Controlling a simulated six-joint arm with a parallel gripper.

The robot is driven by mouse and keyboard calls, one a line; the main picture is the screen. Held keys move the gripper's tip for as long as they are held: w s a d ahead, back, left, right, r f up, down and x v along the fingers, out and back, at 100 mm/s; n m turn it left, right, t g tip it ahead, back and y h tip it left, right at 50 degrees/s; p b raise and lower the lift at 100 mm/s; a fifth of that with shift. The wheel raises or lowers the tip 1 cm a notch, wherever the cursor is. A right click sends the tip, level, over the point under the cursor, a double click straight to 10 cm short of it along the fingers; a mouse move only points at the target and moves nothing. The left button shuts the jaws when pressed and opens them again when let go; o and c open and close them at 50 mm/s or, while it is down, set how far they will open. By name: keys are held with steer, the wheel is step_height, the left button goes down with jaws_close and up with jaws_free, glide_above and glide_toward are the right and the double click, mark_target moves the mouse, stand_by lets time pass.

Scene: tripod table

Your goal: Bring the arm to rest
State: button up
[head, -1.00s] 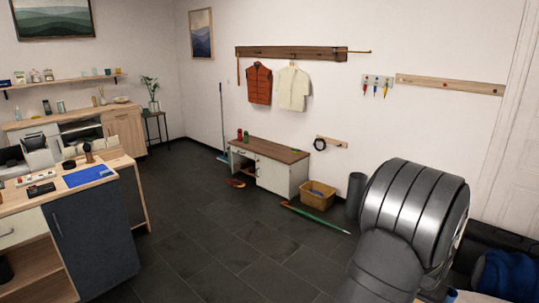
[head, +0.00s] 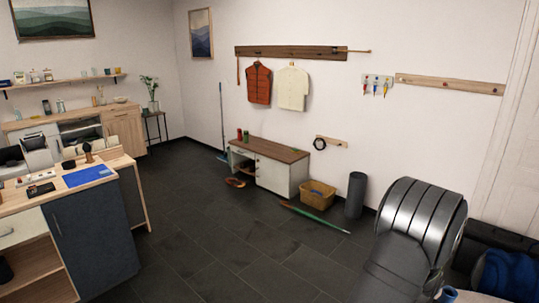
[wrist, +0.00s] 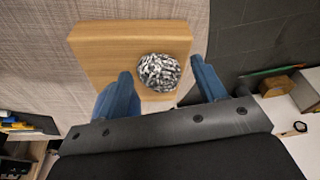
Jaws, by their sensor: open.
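My gripper (wrist: 166,84) shows in the wrist view with its two blue fingers spread apart. It is open, with nothing clearly held between the fingers. A round, mottled silver-grey thing (wrist: 158,72) shows beyond the gap between the fingertips, over a light wooden surface (wrist: 105,45). It looks apart from both fingers; the exact distance is hard to tell. In the head view only my grey arm links show at the lower right, and the gripper is out of that picture.
In the head view a desk (head: 85,235) stands at the left. A low cabinet (head: 283,175), a yellow box (head: 317,195) and a dark bin (head: 355,195) stand along the wall. The dark tiled floor (head: 220,230) is clear in the middle.

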step_height(320, 180, up, 10)
steer(key=w+a+f+n, duration=0.2)
steer(key=w+a, duration=0.3)
steer(key=a, duration=0.6)
steer(key=w+a+f+n+y, duration=0.1)
steer(key=w+a+f, duration=0.3)
steer(key=a, duration=0.8)
steer(key=w+a+f+n, duration=0.3)
steer(key=w+a, duration=0.3)
steer(key=a, duration=0.5)
steer(key=shift+a+f+t, duration=0.35)
steer(key=shift+f+t, duration=0.05)
steer(key=shift+f, duration=0.2)
steer(key=shift+o, duration=0.5)
steer(key=o, duration=0.7)
